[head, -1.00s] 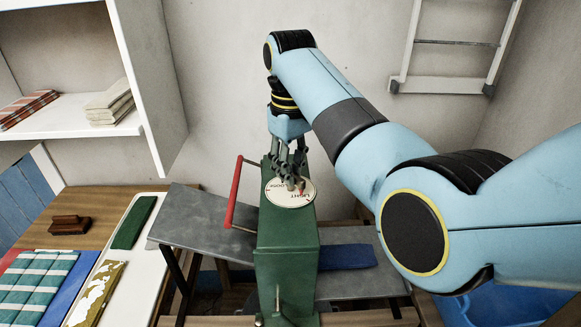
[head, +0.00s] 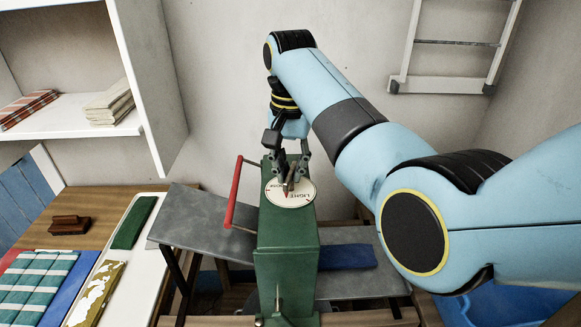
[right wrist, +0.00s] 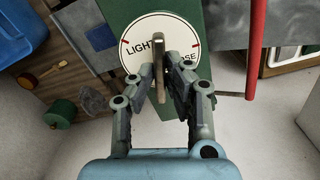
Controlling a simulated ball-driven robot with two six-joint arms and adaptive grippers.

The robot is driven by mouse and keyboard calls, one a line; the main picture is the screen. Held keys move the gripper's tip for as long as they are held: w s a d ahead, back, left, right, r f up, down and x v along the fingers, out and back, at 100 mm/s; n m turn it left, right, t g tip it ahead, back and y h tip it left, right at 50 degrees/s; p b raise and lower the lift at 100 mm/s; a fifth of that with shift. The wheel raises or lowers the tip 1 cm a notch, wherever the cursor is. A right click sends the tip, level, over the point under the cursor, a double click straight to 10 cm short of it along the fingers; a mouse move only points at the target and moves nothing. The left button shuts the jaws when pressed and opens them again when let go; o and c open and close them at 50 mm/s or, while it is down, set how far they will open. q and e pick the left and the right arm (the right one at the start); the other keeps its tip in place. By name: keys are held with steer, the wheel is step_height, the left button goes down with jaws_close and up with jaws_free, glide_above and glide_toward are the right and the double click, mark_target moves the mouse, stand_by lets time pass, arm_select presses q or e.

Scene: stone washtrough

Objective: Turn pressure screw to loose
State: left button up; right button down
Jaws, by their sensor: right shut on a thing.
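The pressure screw (right wrist: 158,65) stands up from the middle of a white round dial on top of a green press (head: 285,262). The dial (head: 302,196) carries the word LIGHT and a partly covered word ending in OSE, with red marks. My right gripper (right wrist: 160,80) is over the dial and shut on the screw's flat handle, one finger on each side. In the head view, my right gripper (head: 289,178) hides most of the screw. My left gripper is in neither view.
A red crank handle (head: 233,195) sticks out left of the press. Grey boards (head: 205,228) flank it.

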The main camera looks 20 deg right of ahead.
mark_target(290, 171)
steer(key=m, duration=1.1)
steer(key=shift+m, duration=1.8)
steer(key=c, duration=1.4)
jaws_free()
steer(key=shift+o, duration=0.2)
steer(key=shift+r, duration=0.1)
step_height(290, 171, up, 7)
steer(key=shift+r, duration=0.15)
